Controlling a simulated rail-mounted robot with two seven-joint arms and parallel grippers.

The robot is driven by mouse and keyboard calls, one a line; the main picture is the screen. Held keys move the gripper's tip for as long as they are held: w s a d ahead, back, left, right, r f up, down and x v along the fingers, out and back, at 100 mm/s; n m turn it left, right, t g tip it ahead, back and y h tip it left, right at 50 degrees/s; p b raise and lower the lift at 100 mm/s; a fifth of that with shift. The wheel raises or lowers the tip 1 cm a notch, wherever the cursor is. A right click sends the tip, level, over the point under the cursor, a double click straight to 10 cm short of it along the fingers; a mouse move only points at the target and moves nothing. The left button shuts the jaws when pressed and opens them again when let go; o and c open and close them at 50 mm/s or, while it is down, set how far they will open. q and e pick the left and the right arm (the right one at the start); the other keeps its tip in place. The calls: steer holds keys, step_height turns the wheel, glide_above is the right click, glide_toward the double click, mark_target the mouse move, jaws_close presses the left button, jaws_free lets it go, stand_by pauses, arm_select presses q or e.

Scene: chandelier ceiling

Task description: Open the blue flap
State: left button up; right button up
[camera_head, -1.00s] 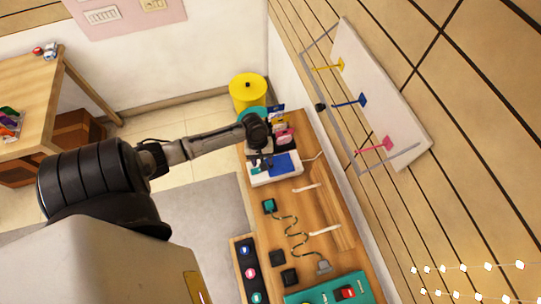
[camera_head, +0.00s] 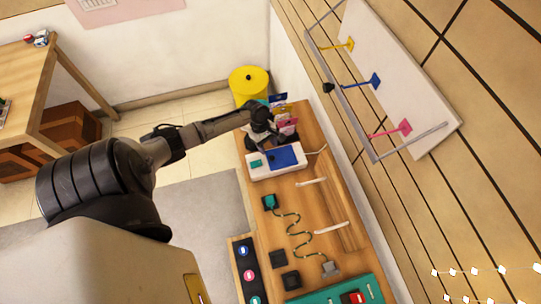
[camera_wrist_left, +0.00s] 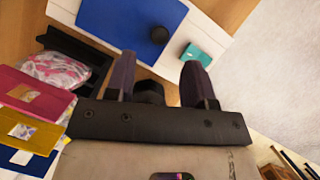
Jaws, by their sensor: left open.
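The blue flap (camera_head: 286,157) lies flat on a white box (camera_head: 291,174) on the wooden bench, and looks closed. It also shows in the left wrist view (camera_wrist_left: 108,22), with a dark round knob (camera_wrist_left: 159,35) at its edge. A teal square (camera_head: 256,163) sits beside it on the box. My left gripper (camera_head: 262,134) is at the far edge of the box, apart from the flap. In the wrist view its two fingers (camera_wrist_left: 158,78) are spread, pointing toward the knob. A dark round part shows between the fingers; I cannot tell what it is. My right gripper is not in view.
Pink, yellow and blue packets (camera_wrist_left: 32,115) stand close beside my left gripper in a dark holder. A yellow bin (camera_head: 249,86) stands beyond the bench. A teal plug with a coiled cable (camera_head: 291,230) and white handles (camera_head: 312,182) lie nearer.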

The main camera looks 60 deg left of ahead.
mark_target(271, 157)
arm_select(q)
steer(key=shift+b+x, duration=0.6)
steer(key=shift+x, duration=2.05)
jaws_close()
